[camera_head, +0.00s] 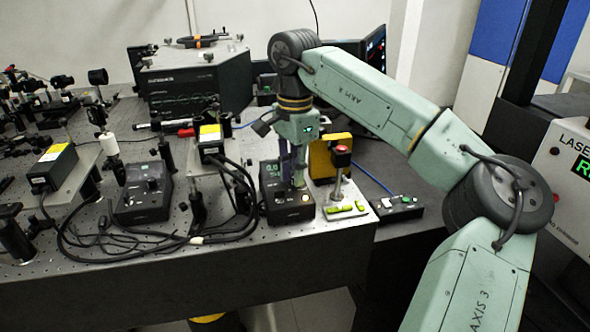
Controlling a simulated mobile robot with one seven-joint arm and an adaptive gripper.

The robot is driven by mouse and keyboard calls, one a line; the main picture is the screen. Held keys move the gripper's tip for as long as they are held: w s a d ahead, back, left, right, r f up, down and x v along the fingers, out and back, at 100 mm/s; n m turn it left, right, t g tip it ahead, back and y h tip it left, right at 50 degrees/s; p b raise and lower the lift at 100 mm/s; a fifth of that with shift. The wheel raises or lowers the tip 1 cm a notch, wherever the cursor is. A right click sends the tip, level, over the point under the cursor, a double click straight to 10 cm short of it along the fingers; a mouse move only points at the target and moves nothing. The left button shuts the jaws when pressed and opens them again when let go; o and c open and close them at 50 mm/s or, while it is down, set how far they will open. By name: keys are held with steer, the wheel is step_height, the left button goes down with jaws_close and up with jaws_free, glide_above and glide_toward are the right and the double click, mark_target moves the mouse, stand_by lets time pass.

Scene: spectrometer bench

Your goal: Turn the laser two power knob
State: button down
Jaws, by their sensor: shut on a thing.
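A black laser controller box (277,212) with a small green display stands near the bench's front edge, right of centre. My gripper (298,182) points down onto the top of this box, just right of the display. It is shut on the box's power knob, which its fingers hide. A small pale round button shows on the box's lower right, near the fingers. A second, similar black controller box (143,206) stands further left, with its own knob in plain view. I cannot read a label telling which box is laser two.
A red-topped button post (341,158) and a yellow block (320,160) stand close right of my gripper. Black cables (120,246) lie between the two boxes. Laser heads with yellow labels (210,135) stand behind. A small black switch box (399,207) sits at the right.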

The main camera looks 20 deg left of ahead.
steer(key=m, duration=0.4)
steer(key=c, duration=1.8)
jaws_free()
step_height(320, 180, up, 12)
steer(key=shift+r, duration=0.1)
